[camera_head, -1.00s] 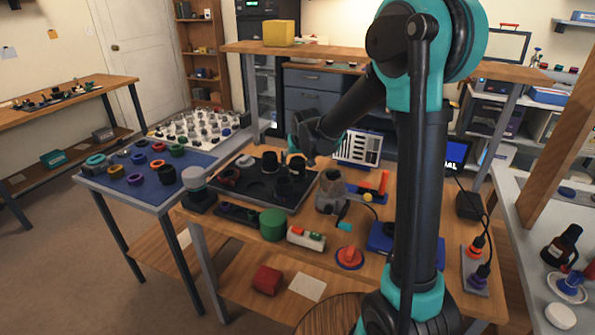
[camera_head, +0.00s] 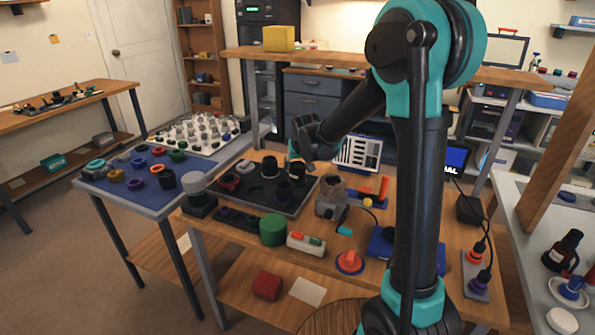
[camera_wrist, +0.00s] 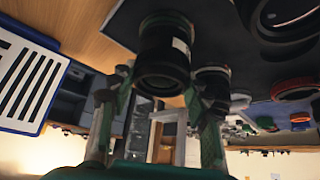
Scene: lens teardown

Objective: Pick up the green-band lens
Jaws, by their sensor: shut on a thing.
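A black lens (camera_wrist: 164,58) with a small white label and a dull green band near the tray end sits between my fingers in the wrist view. My gripper (camera_wrist: 155,112) is shut on it. In the head view my gripper (camera_head: 301,160) is low over the right rear part of the black tray (camera_head: 248,198). The held lens (camera_head: 298,173) is partly hidden there by the fingers. I cannot tell whether it still touches the tray.
Another dark lens (camera_wrist: 213,85) stands close beside the right finger in the wrist view. More lenses (camera_head: 283,191) stand on the tray. A striped chart (camera_head: 358,153) is right of my gripper. A grey and brown device (camera_head: 331,200) stands in front of it.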

